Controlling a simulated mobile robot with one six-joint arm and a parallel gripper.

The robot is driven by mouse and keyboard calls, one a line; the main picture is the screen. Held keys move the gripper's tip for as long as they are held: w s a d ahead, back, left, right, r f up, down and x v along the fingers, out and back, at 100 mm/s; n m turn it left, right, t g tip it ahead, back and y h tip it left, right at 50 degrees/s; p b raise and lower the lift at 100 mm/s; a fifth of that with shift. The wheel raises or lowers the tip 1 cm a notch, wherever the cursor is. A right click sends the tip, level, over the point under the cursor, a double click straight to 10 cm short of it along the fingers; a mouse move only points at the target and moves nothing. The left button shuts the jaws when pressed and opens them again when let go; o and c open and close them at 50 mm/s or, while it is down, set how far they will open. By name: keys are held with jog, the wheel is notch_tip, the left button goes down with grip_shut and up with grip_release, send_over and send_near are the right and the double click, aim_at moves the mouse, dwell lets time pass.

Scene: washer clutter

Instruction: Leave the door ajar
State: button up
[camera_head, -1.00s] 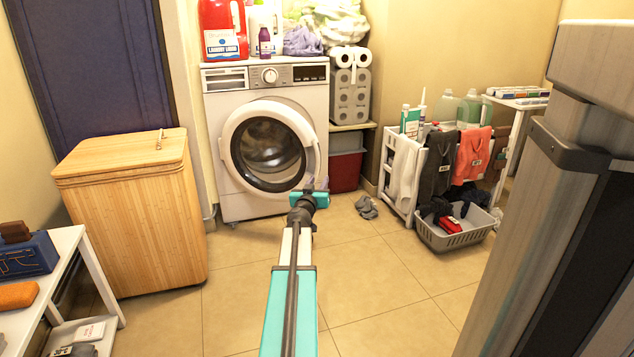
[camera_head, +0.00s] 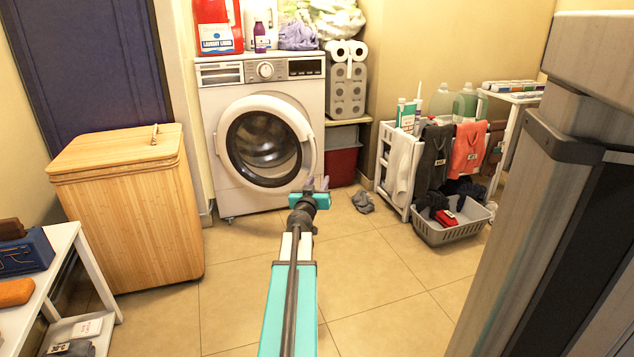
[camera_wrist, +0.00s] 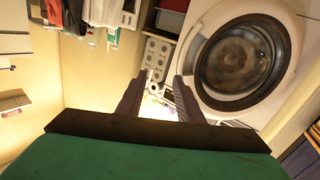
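The white front-loading washer (camera_head: 216,101) stands against the back wall. Its round door (camera_head: 228,112) has a white ring and dark glass; it lies near the front panel, and I cannot tell whether a narrow gap is open. In the wrist view the door (camera_wrist: 207,97) fills the right side, turned by the camera. My gripper (camera_head: 317,183) is in front of the washer, at the lower right of the door in the head view. In the wrist view my gripper (camera_wrist: 157,88) has its two fingers spread with nothing between them. The door ring is beside the right finger.
A wooden hamper (camera_head: 128,220) stands left of the washer. A grey basket (camera_head: 440,234) and a white rack (camera_head: 400,175) with hanging clothes are to the right. Grey socks (camera_head: 363,202) lie on the floor. The tiled floor (camera_head: 370,285) in the middle is clear.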

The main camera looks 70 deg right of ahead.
jog(key=shift+s+a, duration=0.6)
jog(key=shift+a, duration=0.2)
